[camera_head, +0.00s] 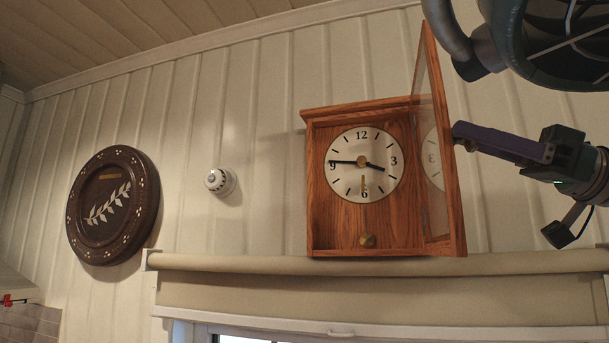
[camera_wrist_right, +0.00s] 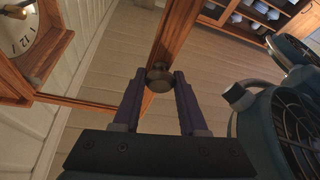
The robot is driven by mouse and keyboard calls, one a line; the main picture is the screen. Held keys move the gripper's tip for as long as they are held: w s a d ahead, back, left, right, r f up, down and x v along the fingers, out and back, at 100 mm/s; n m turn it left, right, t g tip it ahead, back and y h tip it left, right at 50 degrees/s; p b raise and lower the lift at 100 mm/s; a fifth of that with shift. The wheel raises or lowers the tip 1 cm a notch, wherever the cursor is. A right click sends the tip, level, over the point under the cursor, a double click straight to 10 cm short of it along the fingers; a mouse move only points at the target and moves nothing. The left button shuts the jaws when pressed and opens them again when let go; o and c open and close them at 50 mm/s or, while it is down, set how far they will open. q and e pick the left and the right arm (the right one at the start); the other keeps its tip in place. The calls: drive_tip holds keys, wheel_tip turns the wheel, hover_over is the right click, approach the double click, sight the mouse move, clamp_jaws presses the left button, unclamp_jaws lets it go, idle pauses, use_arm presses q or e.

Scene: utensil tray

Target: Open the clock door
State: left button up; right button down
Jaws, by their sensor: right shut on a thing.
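The wooden wall clock (camera_head: 340,220) hangs above the window blind, with a white round dial (camera_head: 345,178) and a brass pendulum (camera_head: 367,240). Its glazed clock door (camera_head: 455,205) stands swung out from the case at the right side, seen nearly edge-on. In the right wrist view, the door frame (camera_wrist_right: 172,35) carries a round dark knob (camera_wrist_right: 159,78). My right gripper (camera_head: 458,132) is at the door's outer edge, its purple fingers shut on the knob, one on each side. My left gripper is not in view.
A dark round carved plaque (camera_head: 112,205) and a small white round device (camera_head: 220,181) are on the panelled wall to the left. A rolled blind (camera_head: 240,264) runs just under the clock. Space left of the clock is clear.

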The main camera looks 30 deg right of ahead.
drive_tip(key=shift+s+d+n+g+y, duration=0.4)
drive_tip(key=shift+s+d, duration=0.05)
drive_tip(key=shift+d, duration=0.25)
drive_tip(key=shift+c, duration=2.2)
unclamp_jaws()
drive_tip(key=b+v, duration=0.4)
drive_tip(key=v, duration=0.6)
